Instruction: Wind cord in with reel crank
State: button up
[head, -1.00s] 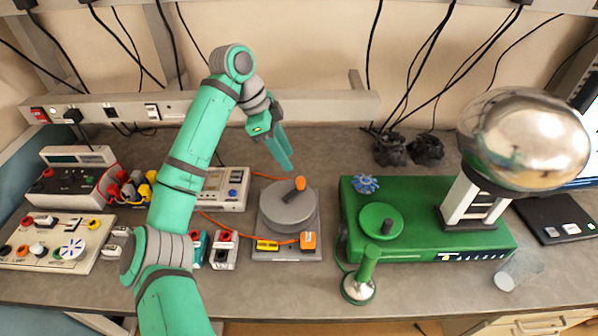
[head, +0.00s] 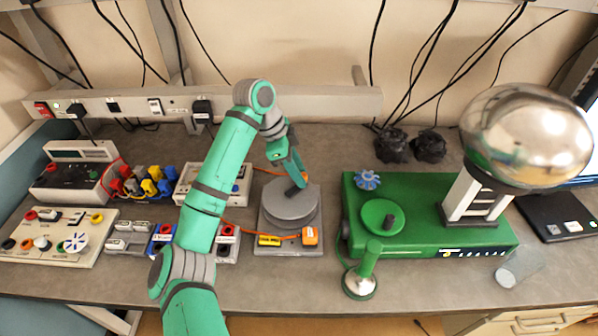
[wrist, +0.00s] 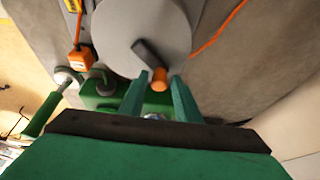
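The reel is a round grey drum (head: 287,211) on a flat grey base, left of the green machine; the drum also shows at the top of the wrist view (wrist: 120,32). Its crank is a short dark arm (wrist: 147,52) with an orange knob (wrist: 159,79). An orange cord (head: 237,229) runs left from the base, near an orange block (head: 310,236). My gripper (head: 298,181) is over the drum, its fingers hiding the knob in the head view. In the wrist view my gripper (wrist: 158,92) is open, its fingers apart on either side of the knob; contact cannot be told.
A green machine (head: 420,240) with a large metal sphere (head: 526,136) stands to the right, with a green-handled wand (head: 364,268) before it. Meters and switch boxes (head: 60,235) crowd the left. A power rail (head: 300,104) runs along the back wall.

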jog(key=shift+d, duration=0.15)
grip_shut()
jog(key=shift+d, duration=0.15)
